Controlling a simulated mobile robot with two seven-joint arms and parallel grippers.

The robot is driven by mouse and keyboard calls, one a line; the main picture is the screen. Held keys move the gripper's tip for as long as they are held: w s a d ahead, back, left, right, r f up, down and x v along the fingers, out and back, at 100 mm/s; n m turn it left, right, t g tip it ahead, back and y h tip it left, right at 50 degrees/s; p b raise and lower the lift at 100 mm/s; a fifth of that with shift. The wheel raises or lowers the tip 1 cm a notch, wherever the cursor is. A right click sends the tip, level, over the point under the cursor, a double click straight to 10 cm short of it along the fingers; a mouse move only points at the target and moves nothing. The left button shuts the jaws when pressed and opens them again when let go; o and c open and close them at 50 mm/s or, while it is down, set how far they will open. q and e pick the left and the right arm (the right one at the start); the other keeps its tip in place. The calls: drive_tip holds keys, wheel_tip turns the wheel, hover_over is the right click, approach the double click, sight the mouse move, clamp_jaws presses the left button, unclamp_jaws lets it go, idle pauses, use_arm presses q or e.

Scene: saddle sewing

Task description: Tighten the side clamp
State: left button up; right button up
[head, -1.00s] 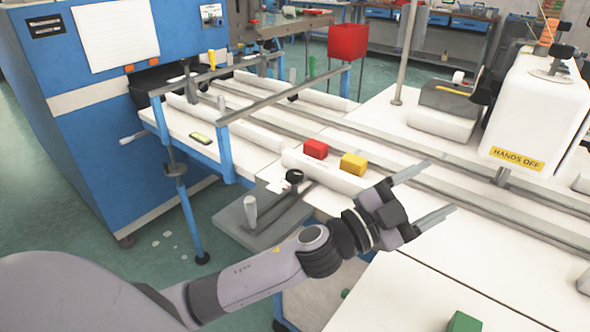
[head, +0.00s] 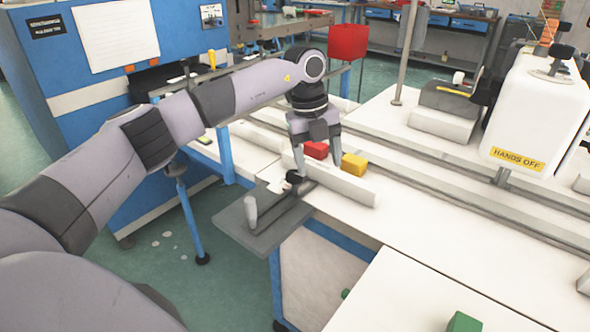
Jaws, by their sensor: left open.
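The side clamp is at the near edge of the white table: a dark grey plate (head: 245,233) with a bar, a light grey upright handle (head: 251,214) and a black knob (head: 294,179). My left gripper (head: 317,165) points down just above and beside the black knob, its two fingers apart. One finger comes down close over the knob; whether it touches cannot be told. The other finger is to the right, near the red block (head: 316,150). Nothing is held. My right gripper is not in view.
A white roll (head: 345,186) lies beside the clamp, with a yellow block (head: 354,164) behind it. Metal rails run across the table to a white machine head (head: 530,105) marked "HANDS OFF". A blue cabinet (head: 60,90) stands left. The front table is mostly clear.

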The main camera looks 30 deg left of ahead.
sight(295, 174)
use_arm(q)
drive_tip(key=shift+n+g+y, duration=0.3)
drive_tip(key=shift+n+y, duration=0.4)
drive_tip(key=shift+y, duration=0.1)
drive_tip(key=a, duration=0.1)
drive_tip(key=a+r, duration=0.1)
drive_tip(key=a, duration=0.1)
drive_tip(key=a+r, duration=0.1)
drive_tip(key=shift+s+a+r, duration=0.15)
drive_tip(key=shift+s+a, duration=0.2)
drive_tip(key=shift+a, duration=0.3)
drive_tip(key=shift+d+f, duration=0.1)
drive_tip(key=shift+f, duration=3.35)
drive_tip(key=c, duration=1.1)
